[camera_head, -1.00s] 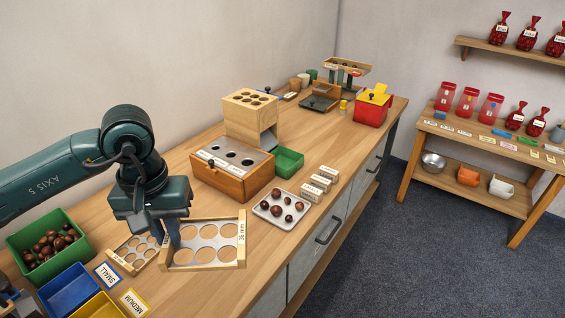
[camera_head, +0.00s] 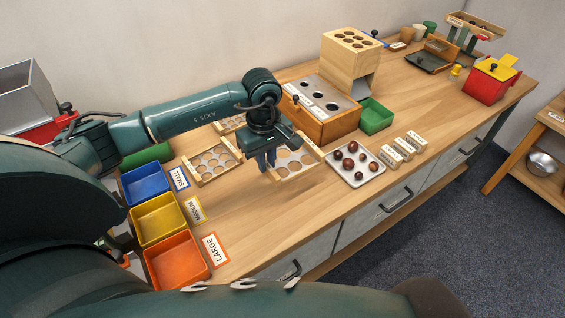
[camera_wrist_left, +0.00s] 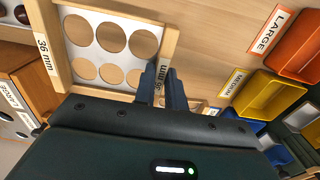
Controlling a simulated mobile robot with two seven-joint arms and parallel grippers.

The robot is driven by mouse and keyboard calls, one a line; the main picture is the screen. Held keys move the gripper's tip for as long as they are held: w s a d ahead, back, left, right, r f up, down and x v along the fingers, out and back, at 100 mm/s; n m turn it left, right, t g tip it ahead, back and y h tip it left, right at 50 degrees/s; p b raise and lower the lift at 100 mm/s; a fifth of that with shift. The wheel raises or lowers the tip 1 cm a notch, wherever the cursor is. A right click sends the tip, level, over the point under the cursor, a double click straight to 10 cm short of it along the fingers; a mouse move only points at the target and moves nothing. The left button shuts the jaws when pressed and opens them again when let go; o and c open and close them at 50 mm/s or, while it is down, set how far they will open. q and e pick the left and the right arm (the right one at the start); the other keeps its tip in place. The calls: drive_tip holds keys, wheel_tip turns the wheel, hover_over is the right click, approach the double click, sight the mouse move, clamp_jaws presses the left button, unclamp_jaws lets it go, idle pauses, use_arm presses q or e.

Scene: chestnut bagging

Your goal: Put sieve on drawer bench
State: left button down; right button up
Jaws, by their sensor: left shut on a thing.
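The sieve (camera_head: 311,147), a wooden frame with a light plate of large round holes, is at my left gripper (camera_head: 268,163) in the head view, left of the chestnut tray. The wrist view shows its frame (camera_wrist_left: 54,42), labelled 36 mm. My left gripper (camera_wrist_left: 166,90) is shut on one end of the frame and hides part of it. Whether the sieve touches the bench top is unclear. The drawer bench (camera_head: 300,222) has a wooden top and grey drawers along its front. My right gripper is not in view.
Two other sieves lie farther left, one medium (camera_head: 196,180) and one partly hidden (camera_head: 228,126). Blue (camera_head: 147,181), yellow (camera_head: 160,217) and orange (camera_head: 177,262) bins line the left end. A metal tray (camera_head: 344,175) holds chestnuts; a wooden box (camera_head: 330,128) stands behind. Bench top is clear toward the front.

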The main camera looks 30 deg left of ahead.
use_arm(q)
wheel_tip(320, 180, down, 8)
drive_tip(key=shift+r, duration=0.25)
drive_tip(key=shift+f, duration=0.15)
drive_tip(key=c, duration=1.5)
unclamp_jaws()
drive_tip(key=shift+o, duration=0.2)
wheel_tip(320, 180, up, 12)
drive_tip(key=shift+r, duration=0.2)
